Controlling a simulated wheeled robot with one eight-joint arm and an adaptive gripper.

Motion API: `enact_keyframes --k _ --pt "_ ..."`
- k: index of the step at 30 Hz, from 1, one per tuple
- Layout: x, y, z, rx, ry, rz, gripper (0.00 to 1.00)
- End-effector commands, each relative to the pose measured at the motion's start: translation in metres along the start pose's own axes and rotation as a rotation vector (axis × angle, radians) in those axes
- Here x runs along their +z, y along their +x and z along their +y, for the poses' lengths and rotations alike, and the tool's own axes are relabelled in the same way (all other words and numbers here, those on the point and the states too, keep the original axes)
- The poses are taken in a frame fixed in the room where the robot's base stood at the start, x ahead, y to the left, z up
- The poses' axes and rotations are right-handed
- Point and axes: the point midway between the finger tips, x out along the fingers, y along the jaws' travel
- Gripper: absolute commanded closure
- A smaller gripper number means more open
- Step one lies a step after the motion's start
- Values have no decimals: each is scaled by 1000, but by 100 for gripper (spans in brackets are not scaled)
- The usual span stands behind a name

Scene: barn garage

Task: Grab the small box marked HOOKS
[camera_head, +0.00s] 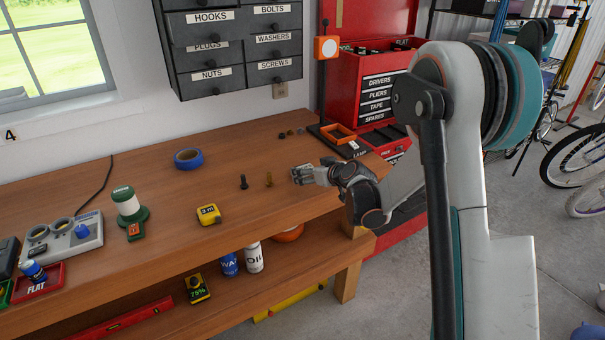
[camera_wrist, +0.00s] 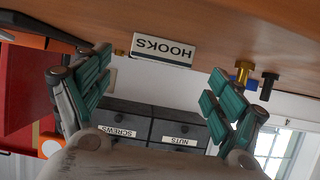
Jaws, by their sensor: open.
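The small box marked HOOKS (camera_wrist: 163,50) has a white label face and a dark edge. It rests on the wooden bench top, upside down in the wrist view. My gripper (camera_wrist: 160,68) is open, with its teal-padded fingers spread to either side of the box in that view. The box appears between and beyond the fingertips, and I see no contact. In the head view my gripper (camera_head: 300,174) is low over the bench's right part, and I cannot make out the box there.
A brass bolt (camera_head: 268,179) and a black bolt (camera_head: 243,182) stand left of my gripper. Blue tape (camera_head: 188,158) and a yellow tape measure (camera_head: 209,214) lie farther left. A wall drawer (camera_head: 211,17) also reads HOOKS. A red tool chest (camera_head: 352,92) stands behind.

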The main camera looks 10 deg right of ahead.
Motion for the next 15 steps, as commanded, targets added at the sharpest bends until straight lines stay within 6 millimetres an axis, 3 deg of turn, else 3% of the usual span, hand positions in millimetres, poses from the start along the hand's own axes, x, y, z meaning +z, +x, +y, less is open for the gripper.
enact_keyframes --k 7,15 --pt "0 37 -1 -2 -1 -1 14" --pt "-2 42 0 -1 -1 0 14"
